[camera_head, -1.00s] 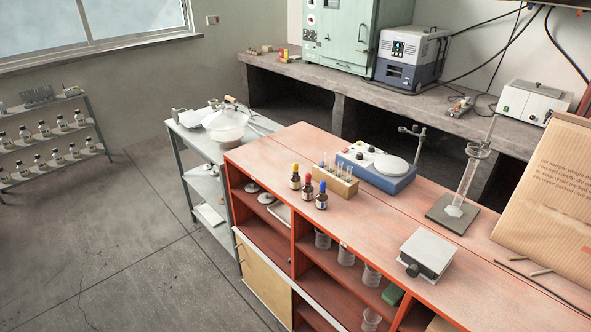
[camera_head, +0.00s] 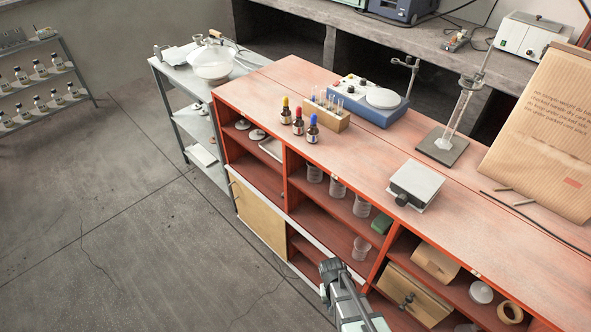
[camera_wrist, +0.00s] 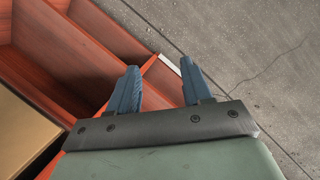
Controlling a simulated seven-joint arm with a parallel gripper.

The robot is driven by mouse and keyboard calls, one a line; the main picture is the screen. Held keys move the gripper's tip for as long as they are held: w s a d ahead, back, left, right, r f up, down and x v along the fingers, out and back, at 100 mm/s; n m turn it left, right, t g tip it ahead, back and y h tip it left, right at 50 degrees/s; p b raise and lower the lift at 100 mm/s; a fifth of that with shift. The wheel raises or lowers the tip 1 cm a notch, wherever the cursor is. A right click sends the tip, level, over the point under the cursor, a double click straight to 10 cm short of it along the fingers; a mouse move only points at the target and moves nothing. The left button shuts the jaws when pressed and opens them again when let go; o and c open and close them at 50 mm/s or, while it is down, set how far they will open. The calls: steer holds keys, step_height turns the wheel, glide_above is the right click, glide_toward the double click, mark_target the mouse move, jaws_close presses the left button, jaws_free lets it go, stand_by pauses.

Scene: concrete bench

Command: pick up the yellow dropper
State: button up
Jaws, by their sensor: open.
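The yellow dropper (camera_head: 285,110) is a small dark bottle with a yellow top. It stands upright near the front edge of the red bench top, leftmost in a row of three. A red-topped dropper (camera_head: 298,122) and a blue-topped dropper (camera_head: 312,129) stand close to its right. My gripper (camera_head: 328,268) shows at the bottom of the head view, in front of the shelves and well below and apart from the droppers. In the wrist view my gripper (camera_wrist: 160,80) has two blue fingers spread apart with nothing between them. No dropper shows in the wrist view.
A wooden rack (camera_head: 327,113) with tubes stands just right of and behind the droppers. A blue device (camera_head: 367,102) is behind it. A grey box (camera_head: 415,185) sits further right near the front edge. The red bench top (camera_head: 370,150) between is clear.

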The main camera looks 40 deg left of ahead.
steer(key=s+a+r+g+y, duration=0.1)
steer(key=a+r, duration=0.5)
steer(key=a, duration=0.6)
steer(key=a+r+g+y, duration=0.1)
steer(key=a+r+y, duration=0.1)
steer(key=a+r, duration=0.75)
steer(key=s+a+r+g+y, duration=0.1)
steer(key=a+r, duration=0.3)
steer(key=a, duration=1)
steer(key=w+a+r+n+y, duration=0.1)
steer(key=w+a+r+n, duration=0.15)
steer(key=a+r, duration=0.45)
steer(key=w+a+r+n, duration=0.1)
steer(key=w+a+r, duration=0.3)
steer(key=r, duration=0.5)
step_height(320, 180, up, 30)
steer(key=n+t+h, duration=0.2)
steer(key=t, duration=0.1)
glide_above(286, 97)
steer(key=f, duration=0.8)
steer(key=shift+a+f, duration=0.25)
steer(key=shift+f, duration=0.15)
steer(key=shift+d+f, duration=0.15)
steer(key=shift+f, duration=1.2)
steer(key=shift+d+f, duration=0.15)
steer(key=shift+f, duration=1.15)
